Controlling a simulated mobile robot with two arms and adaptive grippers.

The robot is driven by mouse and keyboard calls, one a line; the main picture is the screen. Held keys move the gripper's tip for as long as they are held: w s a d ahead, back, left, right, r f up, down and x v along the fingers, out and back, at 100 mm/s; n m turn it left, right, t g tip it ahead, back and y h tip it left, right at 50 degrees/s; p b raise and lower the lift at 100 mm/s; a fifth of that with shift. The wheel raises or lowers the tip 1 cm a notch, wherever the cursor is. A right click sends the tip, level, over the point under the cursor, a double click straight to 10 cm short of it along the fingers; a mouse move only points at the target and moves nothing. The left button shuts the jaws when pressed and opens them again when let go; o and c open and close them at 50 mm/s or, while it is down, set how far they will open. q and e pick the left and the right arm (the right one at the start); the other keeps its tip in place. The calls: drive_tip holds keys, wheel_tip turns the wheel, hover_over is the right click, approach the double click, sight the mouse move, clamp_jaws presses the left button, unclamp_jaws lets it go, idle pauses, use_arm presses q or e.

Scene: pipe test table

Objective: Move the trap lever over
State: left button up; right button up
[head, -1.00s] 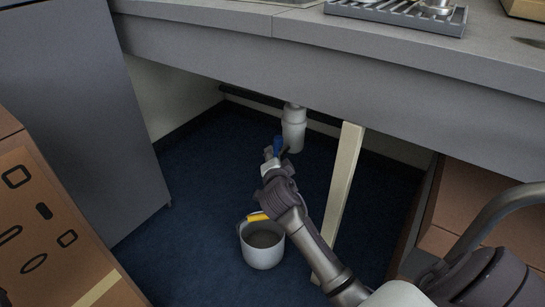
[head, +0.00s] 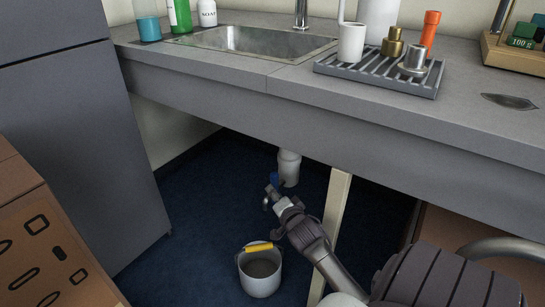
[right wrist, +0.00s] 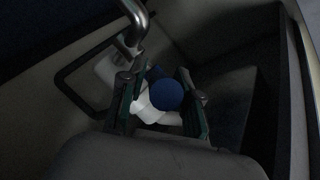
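The white trap (head: 288,167) hangs under the sink counter. Its blue lever (head: 275,179) sticks out low on the trap's left side. My right gripper (head: 270,196) is just in front of and below the lever in the head view. In the right wrist view, the lever's round blue end (right wrist: 166,95) lies between the two fingers of my right gripper (right wrist: 160,98). The fingers stand apart, with a visible gap on the left; whether the right finger touches is unclear. White pipe shows behind the blue end. My left gripper is not in view.
A grey bucket (head: 260,275) with a yellow handle grip stands on the blue floor below. A pale table leg (head: 336,215) rises close beside my right arm. A cardboard box (head: 50,255) and a grey cabinet (head: 85,135) stand left. The counter (head: 225,80) overhangs the trap.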

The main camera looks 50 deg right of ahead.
drive_tip(key=shift+o, duration=1.1)
drive_tip(key=shift+r, duration=0.1)
drive_tip(key=v, duration=1.2)
